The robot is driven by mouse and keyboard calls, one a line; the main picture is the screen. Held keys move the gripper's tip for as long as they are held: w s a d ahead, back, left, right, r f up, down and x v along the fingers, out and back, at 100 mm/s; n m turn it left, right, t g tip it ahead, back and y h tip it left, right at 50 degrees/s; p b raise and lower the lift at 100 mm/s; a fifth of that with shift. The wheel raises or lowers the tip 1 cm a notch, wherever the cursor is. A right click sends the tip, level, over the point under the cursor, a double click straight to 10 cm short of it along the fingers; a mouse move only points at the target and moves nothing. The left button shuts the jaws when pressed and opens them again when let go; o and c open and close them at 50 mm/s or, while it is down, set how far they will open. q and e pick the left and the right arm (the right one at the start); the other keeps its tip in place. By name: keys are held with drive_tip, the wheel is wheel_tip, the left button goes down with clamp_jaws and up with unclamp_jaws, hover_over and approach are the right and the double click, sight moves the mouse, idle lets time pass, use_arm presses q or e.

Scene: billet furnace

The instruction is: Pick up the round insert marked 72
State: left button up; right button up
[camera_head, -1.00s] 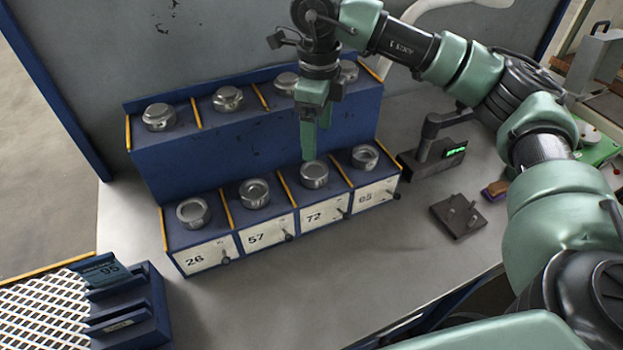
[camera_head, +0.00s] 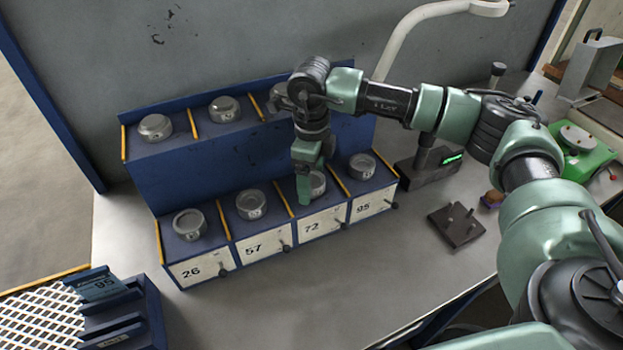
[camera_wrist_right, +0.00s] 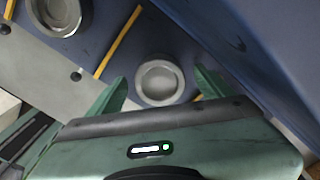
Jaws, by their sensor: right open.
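The round metal insert marked 72 (camera_head: 318,184) sits in the lower row of the blue rack, above the label 72, partly hidden behind my gripper. My right gripper (camera_head: 305,188) points down at it, with its jaws open. In the right wrist view the insert (camera_wrist_right: 159,80) lies between the two green fingers (camera_wrist_right: 160,92), apart from both as far as I can see. Whether the fingertips are down beside its wall is not clear. My left gripper is not in view.
Inserts above labels 26 (camera_head: 189,224), 57 (camera_head: 251,204) and 95 (camera_head: 362,166) stand in the same row, split by yellow dividers. The rack's upper tier (camera_head: 250,150) rises close behind. A dark block with pins (camera_head: 457,224) lies on the table to the right.

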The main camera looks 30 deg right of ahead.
clamp_jaws()
drive_tip(key=shift+w+r, duration=0.1)
drive_tip(key=shift+r, duration=0.05)
idle(0.4)
